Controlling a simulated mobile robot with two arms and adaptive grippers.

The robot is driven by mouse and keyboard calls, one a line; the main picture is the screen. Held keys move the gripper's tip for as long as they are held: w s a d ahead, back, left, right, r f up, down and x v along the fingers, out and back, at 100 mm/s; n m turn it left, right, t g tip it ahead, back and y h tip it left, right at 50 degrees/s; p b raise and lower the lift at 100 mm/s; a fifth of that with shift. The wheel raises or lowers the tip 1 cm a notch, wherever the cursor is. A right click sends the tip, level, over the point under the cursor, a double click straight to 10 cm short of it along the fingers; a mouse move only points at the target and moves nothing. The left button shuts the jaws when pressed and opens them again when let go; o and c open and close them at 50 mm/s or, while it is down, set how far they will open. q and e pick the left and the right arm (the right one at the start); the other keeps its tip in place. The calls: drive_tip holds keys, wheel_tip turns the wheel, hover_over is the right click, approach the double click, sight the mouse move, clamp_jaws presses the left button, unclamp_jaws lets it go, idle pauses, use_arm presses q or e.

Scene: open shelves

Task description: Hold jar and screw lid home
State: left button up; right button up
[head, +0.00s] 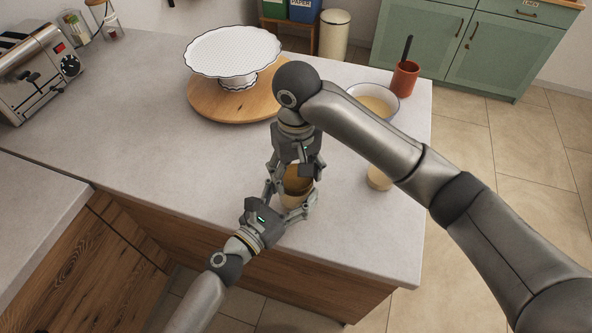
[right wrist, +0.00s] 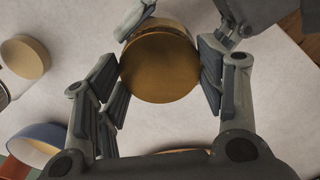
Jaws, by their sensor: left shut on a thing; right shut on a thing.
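The jar (head: 291,203) stands upright near the front edge of the counter, its pale lower part showing between my left gripper's fingers. My left gripper (head: 290,194) is shut on it from the front left. The lid (head: 298,178), a round golden-brown disc, is at the top of the jar; it also shows in the right wrist view (right wrist: 160,68). My right gripper (head: 297,170) points down from above and is shut on the lid, with a finger on either side of it (right wrist: 160,78). Whether the lid is seated or its threads engaged cannot be seen.
A white cake stand (head: 232,52) on a round wooden board (head: 205,103) stands behind. A bowl (head: 391,113), an orange cup (head: 404,80) with a dark utensil and a small beige round thing (head: 378,179) are to the right. A toaster (head: 35,62) is far left. The left middle counter is clear.

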use_arm(q)
drive_tip(key=shift+f, duration=0.1)
use_arm(e)
drive_tip(key=m, duration=0.7)
drive_tip(key=o, duration=0.7)
drive_tip(key=shift+r, duration=0.1)
wheel_tip(320, 180, up, 12)
drive_tip(key=shift+f, duration=0.1)
use_arm(q)
drive_tip(key=o, duration=2.1)
drive_tip(key=shift+c, duration=0.2)
drive_tip(key=shift+s+a, duration=0.1)
